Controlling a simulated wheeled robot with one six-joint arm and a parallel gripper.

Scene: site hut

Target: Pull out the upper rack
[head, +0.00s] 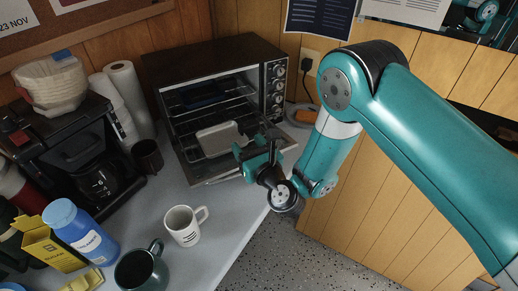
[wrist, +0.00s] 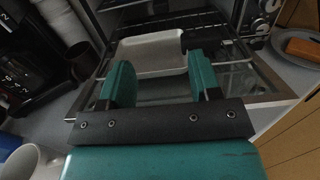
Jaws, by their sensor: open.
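The toaster oven (head: 160,68) stands at the back of the counter with its glass door (head: 196,180) folded down. The upper rack (head: 240,93) is inside the oven, with a dark flat item (head: 203,96) on it. In the wrist view, dark rack bars (wrist: 200,22) show behind a pale dish. This pale dish (head: 218,139) sits low at the oven's mouth; whether a lower rack or the door bears it is unclear. My gripper (head: 258,150) is over the open door, in front of the dish. In the wrist view its fingers (wrist: 160,78) are apart with nothing gripped.
A coffee maker (head: 70,150), a paper towel roll (head: 128,95) and a dark mug (head: 147,157) stand left of the oven. A white mug (head: 182,226), a dark green mug (head: 141,268) and a blue bottle (head: 80,232) are nearer. An orange item (wrist: 302,47) lies right of the oven.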

